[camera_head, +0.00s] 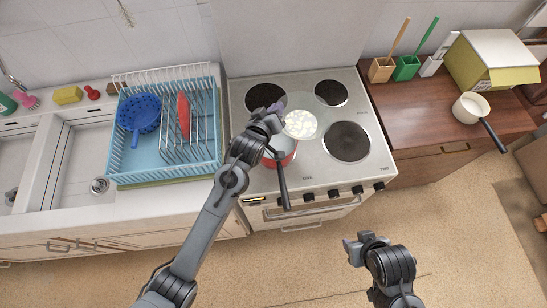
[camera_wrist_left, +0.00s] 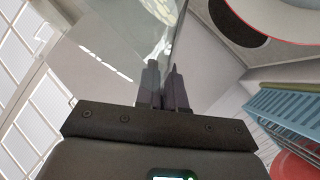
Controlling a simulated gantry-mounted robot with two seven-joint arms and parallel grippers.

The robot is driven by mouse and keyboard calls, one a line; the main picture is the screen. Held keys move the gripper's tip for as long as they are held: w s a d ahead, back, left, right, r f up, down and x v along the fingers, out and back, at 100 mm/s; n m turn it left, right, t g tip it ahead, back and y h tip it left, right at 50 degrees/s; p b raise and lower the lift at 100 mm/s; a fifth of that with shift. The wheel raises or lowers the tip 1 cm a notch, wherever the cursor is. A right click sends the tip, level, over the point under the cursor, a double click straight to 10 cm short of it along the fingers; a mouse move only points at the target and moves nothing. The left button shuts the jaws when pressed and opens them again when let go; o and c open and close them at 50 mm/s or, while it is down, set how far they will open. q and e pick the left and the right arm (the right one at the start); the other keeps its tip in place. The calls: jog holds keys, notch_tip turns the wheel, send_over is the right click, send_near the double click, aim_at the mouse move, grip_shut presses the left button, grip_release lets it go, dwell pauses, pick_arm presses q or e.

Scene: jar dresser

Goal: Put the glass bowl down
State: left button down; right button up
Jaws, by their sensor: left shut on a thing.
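The glass bowl (camera_head: 300,123) is clear with pale glints and shows over the stove, just right of my left gripper (camera_head: 277,118). My left gripper is shut on the bowl. In the left wrist view the fingers (camera_wrist_left: 166,88) pinch the see-through wall of the bowl (camera_wrist_left: 125,45). A red pot (camera_head: 281,158) with a dark handle is on the front left burner, below and partly hidden by my left gripper and the bowl. My right gripper (camera_head: 352,250) is over the floor in front of the stove, away from the bowl; its fingers are not clear enough to judge.
The stove (camera_head: 312,165) has bare burners at back left, back right (camera_head: 331,93) and front right (camera_head: 347,141). A blue dish rack (camera_head: 125,160) stands to the left. The wooden counter (camera_head: 415,130) holds a cream pan (camera_head: 470,107) and utensil holders (camera_head: 381,69).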

aim_at(287, 98)
pick_arm(q)
jog(key=shift+m+h, duration=0.3)
jog(key=w+d+b, duration=0.1)
jog(key=b, duration=0.1)
jog(key=w+d+b, duration=0.1)
jog(key=w+b, duration=0.1)
jog(key=shift+w+d+r, duration=0.1)
jog(key=shift+w+d, duration=0.1)
jog(key=shift+d, duration=0.2)
jog(key=s+a+f, duration=0.3)
jog(key=a+f, duration=0.7)
jog(key=shift+s+a+f, duration=0.2)
jog(key=shift+a+f, duration=0.15)
jog(key=shift+a, duration=0.05)
pick_arm(e)
notch_tip(287, 98, down, 6)
jog(key=shift+r, duration=0.2)
pick_arm(q)
jog(key=shift+f, duration=0.25)
